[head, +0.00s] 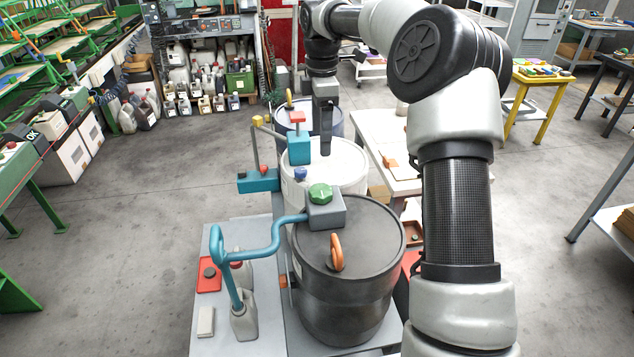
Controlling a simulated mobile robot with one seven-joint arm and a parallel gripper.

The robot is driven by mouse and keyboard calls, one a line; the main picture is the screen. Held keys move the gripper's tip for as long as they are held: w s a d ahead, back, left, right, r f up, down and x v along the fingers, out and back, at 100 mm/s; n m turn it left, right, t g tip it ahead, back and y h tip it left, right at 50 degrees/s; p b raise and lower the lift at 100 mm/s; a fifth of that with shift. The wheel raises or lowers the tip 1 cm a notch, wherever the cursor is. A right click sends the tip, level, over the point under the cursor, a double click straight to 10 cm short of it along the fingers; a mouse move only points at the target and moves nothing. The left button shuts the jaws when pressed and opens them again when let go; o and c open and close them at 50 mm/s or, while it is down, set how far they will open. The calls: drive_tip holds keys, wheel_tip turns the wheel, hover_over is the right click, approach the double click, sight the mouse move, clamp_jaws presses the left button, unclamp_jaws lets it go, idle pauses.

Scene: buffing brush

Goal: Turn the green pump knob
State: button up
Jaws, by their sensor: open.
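The green pump knob (320,193) sits on top of a grey box-shaped pump head (325,211) on the lid of the nearest dark drum (350,290). A teal bent pipe (262,252) runs left from the pump and down to a grey jug (244,318). My gripper (325,145) points down above the white drum (337,175), beyond the green knob and apart from it. It is open, with no object visible in it. One finger seems to hide the other.
An orange handle (336,252) stands up from the near drum's lid. Beyond the knob are a blue knob (300,174) and a teal pump with a red handle (298,118). A yellow-topped lever (257,121) rises to their left. A white table (372,130) stands at right.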

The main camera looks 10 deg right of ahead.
sight(321, 190)
wheel_tip(321, 190, down, 17)
drive_tip(key=shift+r, duration=0.15)
idle(0.4)
drive_tip(key=c, duration=1)
